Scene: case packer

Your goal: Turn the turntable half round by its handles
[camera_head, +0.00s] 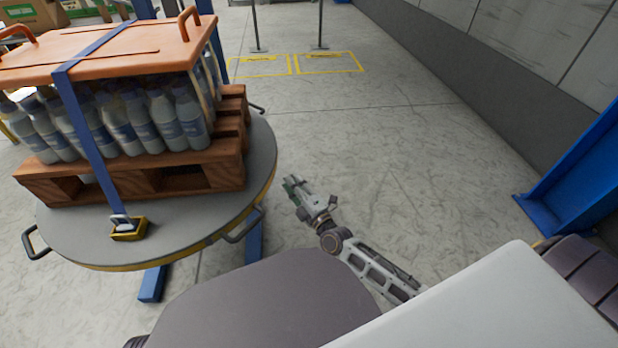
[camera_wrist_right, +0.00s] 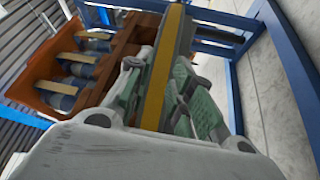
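The turntable (camera_head: 190,228) is a round grey disc with a yellow rim, and it carries the loaded pallet. Black handles stick out from its edge: one at the left (camera_head: 35,242), one at the near right (camera_head: 243,226) and one at the far right, partly hidden. My right gripper (camera_head: 291,187) is to the right of the turntable, apart from the near-right handle. In the right wrist view its green-padded fingers (camera_wrist_right: 165,100) are spread, with the turntable's yellow rim (camera_wrist_right: 160,75) showing between them. I make out no handle between them. My left gripper is out of view.
A wooden pallet (camera_head: 150,183) holds white bottles (camera_head: 110,125) under an orange lid (camera_head: 110,50), strapped with a blue band (camera_head: 85,120). A blue post base (camera_head: 560,205) stands at the right. The floor between is clear.

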